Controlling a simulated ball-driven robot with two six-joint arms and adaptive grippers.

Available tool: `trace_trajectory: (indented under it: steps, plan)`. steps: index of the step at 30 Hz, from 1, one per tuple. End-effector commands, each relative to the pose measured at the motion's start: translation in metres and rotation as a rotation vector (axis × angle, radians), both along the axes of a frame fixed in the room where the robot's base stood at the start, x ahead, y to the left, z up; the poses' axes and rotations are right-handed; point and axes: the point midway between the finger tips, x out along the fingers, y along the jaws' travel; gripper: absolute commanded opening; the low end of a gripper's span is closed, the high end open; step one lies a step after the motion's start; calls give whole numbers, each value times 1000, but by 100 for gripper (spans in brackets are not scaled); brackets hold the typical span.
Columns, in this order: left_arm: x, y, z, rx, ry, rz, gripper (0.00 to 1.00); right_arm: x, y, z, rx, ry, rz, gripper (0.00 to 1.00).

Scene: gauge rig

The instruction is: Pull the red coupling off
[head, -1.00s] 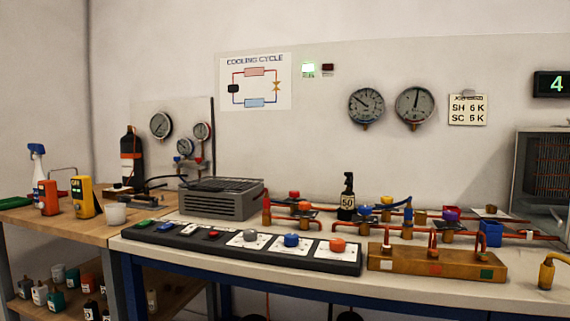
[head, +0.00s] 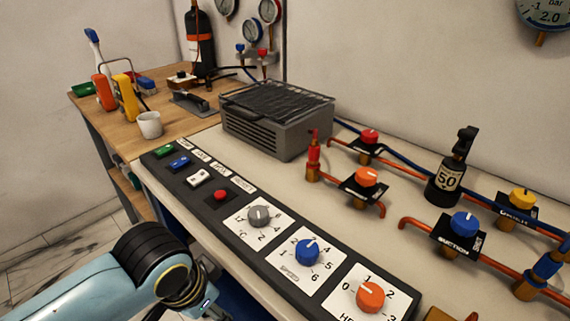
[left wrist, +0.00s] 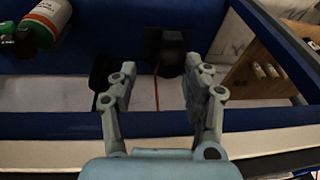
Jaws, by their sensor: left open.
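The red coupling (head: 314,152) stands upright on a copper pipe end, just right of the grey grilled box in the head view. My left arm comes in at the lower left of that view, in front of the bench; its gripper is not clearly visible there. In the left wrist view my left gripper (left wrist: 157,88) is open, with nothing between its fingers. It is over the bench's front edge, well apart from the coupling, which that view does not show. My right gripper is in neither view.
The black control panel (head: 235,213) with buttons and knobs runs along the bench front. The grey box (head: 262,135), orange valve (head: 366,177) and black bottle marked 50 (head: 447,180) stand near the coupling. Below the gripper are a blue beam (left wrist: 50,126) and a green-and-white cylinder (left wrist: 45,22).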

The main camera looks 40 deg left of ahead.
Motion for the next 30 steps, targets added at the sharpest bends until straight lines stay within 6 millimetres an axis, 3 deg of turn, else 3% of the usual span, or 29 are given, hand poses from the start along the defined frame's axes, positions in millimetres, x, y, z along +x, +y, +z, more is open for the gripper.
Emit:
trace_trajectory:
  steps: [1,3,8,10,12,17,22,27,30]
  plan:
    - [2,-2,28,0,-13,-4,49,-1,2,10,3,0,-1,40]
    - [3,-4,58,-1,-22,-9,49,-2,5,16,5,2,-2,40]
    - [11,-9,120,-5,-47,-30,49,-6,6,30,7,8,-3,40]
    - [23,-11,144,-10,-59,-51,49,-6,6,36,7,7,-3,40]
    - [43,-12,156,-18,-65,-81,49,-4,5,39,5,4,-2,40]
    - [91,-12,163,-36,-69,-143,49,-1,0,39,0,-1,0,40]
    - [157,-6,178,-58,-82,-211,49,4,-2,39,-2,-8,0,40]
    - [230,3,213,-89,-98,-285,49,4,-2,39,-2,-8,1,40]
    - [260,9,234,-105,-106,-315,49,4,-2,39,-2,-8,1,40]
